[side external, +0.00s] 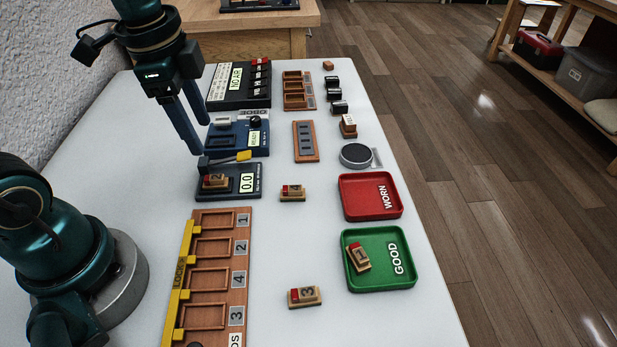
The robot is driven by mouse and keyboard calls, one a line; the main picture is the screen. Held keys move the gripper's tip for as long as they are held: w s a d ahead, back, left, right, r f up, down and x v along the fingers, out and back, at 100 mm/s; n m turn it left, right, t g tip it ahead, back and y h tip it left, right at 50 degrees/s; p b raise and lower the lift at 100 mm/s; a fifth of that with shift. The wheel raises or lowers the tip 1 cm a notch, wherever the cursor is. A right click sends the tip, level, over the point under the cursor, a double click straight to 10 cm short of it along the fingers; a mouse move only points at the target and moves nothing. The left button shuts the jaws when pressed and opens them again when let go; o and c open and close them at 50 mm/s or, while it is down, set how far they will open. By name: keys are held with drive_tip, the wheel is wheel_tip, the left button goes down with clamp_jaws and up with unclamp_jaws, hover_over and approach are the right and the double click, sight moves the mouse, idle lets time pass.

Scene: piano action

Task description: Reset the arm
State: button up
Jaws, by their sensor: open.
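My gripper (188,125) hangs at the upper left of the side external view, above the blue device. Its two dark blue fingers point down, apart, with nothing between them. A hammer block with a red end (215,181) sits on the dark scale (245,190), whose display reads 0.0. Block 4 (292,193) lies on the table right of the scale. Block 3 (305,296) lies on the table near the front. Block 1 (358,257) lies tilted in the green GOOD tray (378,286). The red WORN tray (365,200) is empty.
A wooden rack (249,285) with empty numbered slots and a yellow lock bar (178,275) stands at the front left. A blue device (225,139) and a black display unit (225,88) stand behind. A round grey puck (356,154) and small black blocks (334,95) sit toward the right edge.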

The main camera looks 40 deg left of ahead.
drive_tip(key=s+d+r+n+t, duration=0.2)
drive_tip(key=s+n, duration=0.4)
drive_tip(key=n, duration=0.3)
drive_tip(key=shift+s+d+r+t, duration=0.2)
drive_tip(key=shift+s+d+t, duration=0.15)
drive_tip(key=shift+d+t, duration=0.6)
